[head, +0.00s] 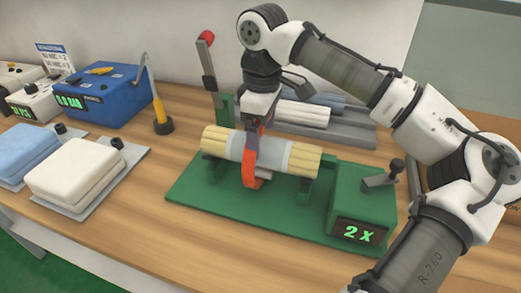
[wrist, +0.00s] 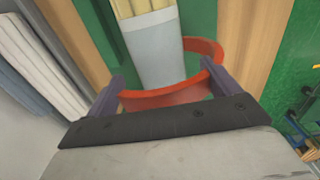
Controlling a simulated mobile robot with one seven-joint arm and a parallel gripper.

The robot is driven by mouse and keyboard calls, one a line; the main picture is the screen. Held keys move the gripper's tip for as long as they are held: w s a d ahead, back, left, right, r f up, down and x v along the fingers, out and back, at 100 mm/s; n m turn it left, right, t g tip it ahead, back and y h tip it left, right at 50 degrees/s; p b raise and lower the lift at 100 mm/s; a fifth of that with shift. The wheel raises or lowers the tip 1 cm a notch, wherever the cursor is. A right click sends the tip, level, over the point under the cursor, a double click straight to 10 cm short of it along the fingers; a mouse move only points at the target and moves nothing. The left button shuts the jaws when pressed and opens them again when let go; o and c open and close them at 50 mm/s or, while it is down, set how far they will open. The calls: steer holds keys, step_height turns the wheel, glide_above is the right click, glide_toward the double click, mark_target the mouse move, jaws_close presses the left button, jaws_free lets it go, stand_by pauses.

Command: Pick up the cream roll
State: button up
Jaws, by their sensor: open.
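The cream roll (head: 218,142), pale yellow with light grey bands around its middle, lies level across a green stand (head: 190,190). It also shows in the wrist view (wrist: 160,45), running away from me toward the top. My gripper (head: 256,170) points down at the roll's middle, its orange-red curved fingers at the grey-banded part. In the wrist view my gripper (wrist: 168,85) is open, with the orange-red fingers around the roll's sides. I cannot tell whether they touch it. The roll's underside is hidden.
White rolls (head: 303,113) and blue rolls (head: 315,95) lie on a grey rack behind. A red-knobbed lever (head: 207,40) rises by the stand. A green box (head: 362,200) reading "2 X" is at right. Folded white (head: 75,165) and blue (head: 25,148) pads lie left, with a blue device (head: 100,95) behind.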

mark_target(261, 139)
step_height(261, 139, down, 4)
steer(key=shift+w+a+f, duration=0.1)
steer(key=shift+a, duration=0.05)
steer(key=c, duration=1.3)
steer(key=shift+r, duration=0.2)
